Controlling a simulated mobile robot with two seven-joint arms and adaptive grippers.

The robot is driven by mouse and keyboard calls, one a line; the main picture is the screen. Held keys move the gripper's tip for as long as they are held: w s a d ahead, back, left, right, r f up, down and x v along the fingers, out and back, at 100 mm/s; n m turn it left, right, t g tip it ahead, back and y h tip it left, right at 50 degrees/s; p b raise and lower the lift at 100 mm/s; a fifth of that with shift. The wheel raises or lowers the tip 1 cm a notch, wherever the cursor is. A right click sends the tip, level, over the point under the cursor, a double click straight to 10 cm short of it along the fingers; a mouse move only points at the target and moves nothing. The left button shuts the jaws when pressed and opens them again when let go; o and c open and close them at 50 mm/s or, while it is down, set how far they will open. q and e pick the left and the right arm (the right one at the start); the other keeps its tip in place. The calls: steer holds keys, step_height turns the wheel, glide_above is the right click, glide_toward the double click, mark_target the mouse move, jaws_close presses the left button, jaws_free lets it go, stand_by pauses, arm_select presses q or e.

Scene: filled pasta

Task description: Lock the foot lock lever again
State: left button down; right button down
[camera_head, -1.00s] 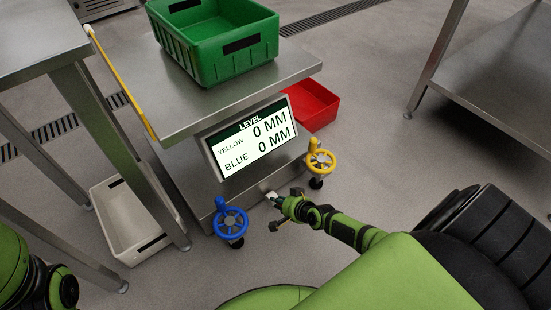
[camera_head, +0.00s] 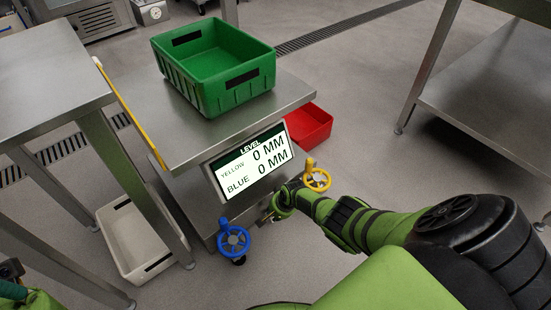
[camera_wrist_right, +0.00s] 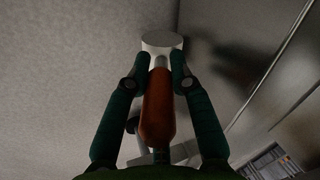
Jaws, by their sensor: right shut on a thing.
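My right gripper (camera_head: 272,212) is down at the cart's lower front edge, between the blue handwheel (camera_head: 233,238) and the yellow handwheel (camera_head: 317,180). In the right wrist view, my right gripper (camera_wrist_right: 162,68) is shut on the foot lock lever (camera_wrist_right: 158,108), an orange-brown handle with a pale round end. The fingers press on it from both sides near that end. In the head view the lever is mostly hidden by the gripper. My left gripper is not in view; only a bit of my left arm shows at the lower left.
The steel cart (camera_head: 140,122) carries a green crate (camera_head: 225,85) and a level display (camera_head: 250,160) reading 0 MM for yellow and blue. A red bin (camera_head: 310,125) is behind, a white bin (camera_head: 118,225) to the left. Steel tables stand left and right.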

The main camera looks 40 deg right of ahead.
stand_by(0.4)
steer(key=c, duration=1.1)
jaws_free()
steer(key=shift+r, duration=0.1)
steer(key=shift+s+d+r, duration=0.1)
steer(key=shift+d+r, duration=0.05)
steer(key=shift+r, duration=0.25)
steer(key=shift+v, duration=1)
steer(key=v, duration=0.9)
